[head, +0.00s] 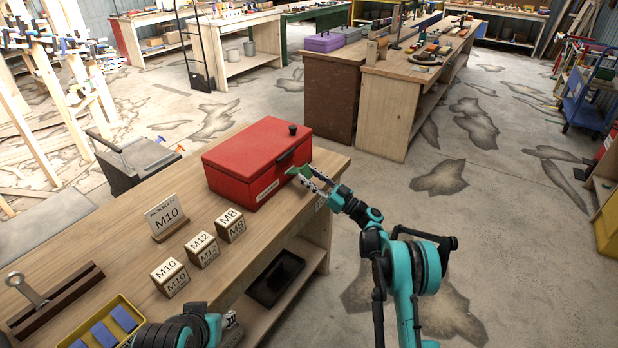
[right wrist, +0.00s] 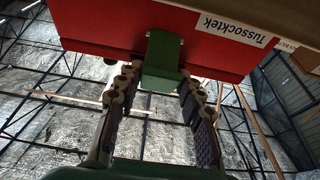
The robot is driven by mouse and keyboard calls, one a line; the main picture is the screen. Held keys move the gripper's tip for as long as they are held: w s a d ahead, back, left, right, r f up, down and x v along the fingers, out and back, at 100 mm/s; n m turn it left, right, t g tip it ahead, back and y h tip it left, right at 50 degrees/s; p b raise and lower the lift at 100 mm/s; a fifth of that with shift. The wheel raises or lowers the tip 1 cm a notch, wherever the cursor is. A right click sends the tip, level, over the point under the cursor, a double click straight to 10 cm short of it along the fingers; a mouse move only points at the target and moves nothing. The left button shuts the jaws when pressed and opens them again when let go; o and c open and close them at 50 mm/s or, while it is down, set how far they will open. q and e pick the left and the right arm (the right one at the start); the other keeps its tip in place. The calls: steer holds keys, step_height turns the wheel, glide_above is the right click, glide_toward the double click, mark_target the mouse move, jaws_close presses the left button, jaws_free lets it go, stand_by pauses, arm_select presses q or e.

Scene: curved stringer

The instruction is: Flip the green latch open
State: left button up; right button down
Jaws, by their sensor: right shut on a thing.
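In the right wrist view, the green latch (right wrist: 162,55) hangs on the red front (right wrist: 105,25), beside the "Tussocktek" label. The latch also shows small in the head view (head: 294,170). My right gripper (head: 308,177) is at the box's front right; its fingers (right wrist: 158,88) are on both sides of the latch, shut on it. My left gripper (head: 232,325) is at the bottom edge, partly cut off; its fingers are unclear.
On the bench stand small label blocks (head: 202,249), a "M10" sign (head: 166,216), a yellow tray (head: 132,308) with blue pieces and a dark wooden holder (head: 60,297). A black tray (head: 275,278) lies on the shelf below. The floor right of the bench is open.

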steer(key=shift+a+f+t+y, duration=0.15)
steer(key=shift+f+t+y, duration=0.15)
steer(key=shift+f+y, duration=0.1)
stand_by(0.3)
steer(key=c, duration=1)
jaws_free()
steer(key=shift+a, duration=0.1)
steer(key=shift+w, duration=0.15)
steer(key=v, duration=1.2)
steer(key=shift+f, duration=0.1)
